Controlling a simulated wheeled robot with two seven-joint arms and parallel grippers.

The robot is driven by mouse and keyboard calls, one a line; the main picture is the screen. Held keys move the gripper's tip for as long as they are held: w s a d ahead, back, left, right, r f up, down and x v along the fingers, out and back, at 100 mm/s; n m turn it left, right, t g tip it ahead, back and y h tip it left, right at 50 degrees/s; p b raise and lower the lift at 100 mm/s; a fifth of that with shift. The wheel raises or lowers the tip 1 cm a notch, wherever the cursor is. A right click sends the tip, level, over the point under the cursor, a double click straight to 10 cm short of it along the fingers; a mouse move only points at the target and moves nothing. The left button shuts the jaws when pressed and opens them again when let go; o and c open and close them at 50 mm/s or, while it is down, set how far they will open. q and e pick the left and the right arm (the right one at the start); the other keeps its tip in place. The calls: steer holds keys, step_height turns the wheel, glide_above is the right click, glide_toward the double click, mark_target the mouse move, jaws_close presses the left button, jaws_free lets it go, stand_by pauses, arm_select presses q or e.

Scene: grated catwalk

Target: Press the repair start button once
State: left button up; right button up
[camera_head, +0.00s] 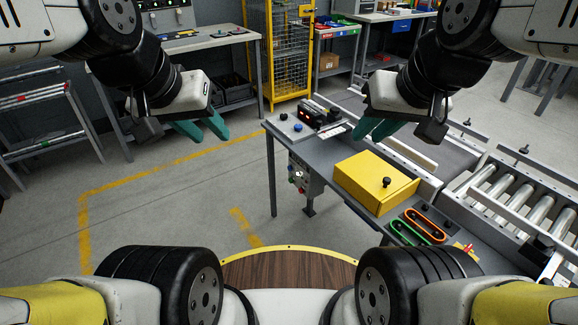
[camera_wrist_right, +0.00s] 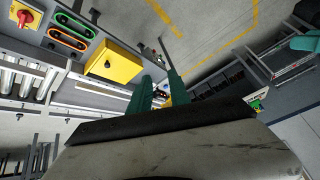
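A grey workbench (camera_head: 318,152) stands right of centre in the head view. A blue button (camera_head: 298,127) sits on its far left corner, beside a black device with a red lit display (camera_head: 312,115). A small control box (camera_head: 299,176) with several coloured buttons hangs on the bench's left side. I cannot read any label, so I cannot tell which is the repair start button. My left gripper (camera_head: 204,130) is open and empty over the floor, left of the bench. My right gripper (camera_head: 374,127) is open and empty above the bench; its teal fingers show in the right wrist view (camera_wrist_right: 160,88).
A yellow box with a black knob (camera_head: 376,180) lies on the bench. Green and orange oval holders (camera_head: 424,226) lie in front of it. A roller conveyor (camera_head: 510,200) runs along the right. A yellow cage (camera_head: 278,50) stands behind. The floor left of the bench is clear.

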jaws_close()
stand_by(1.4)
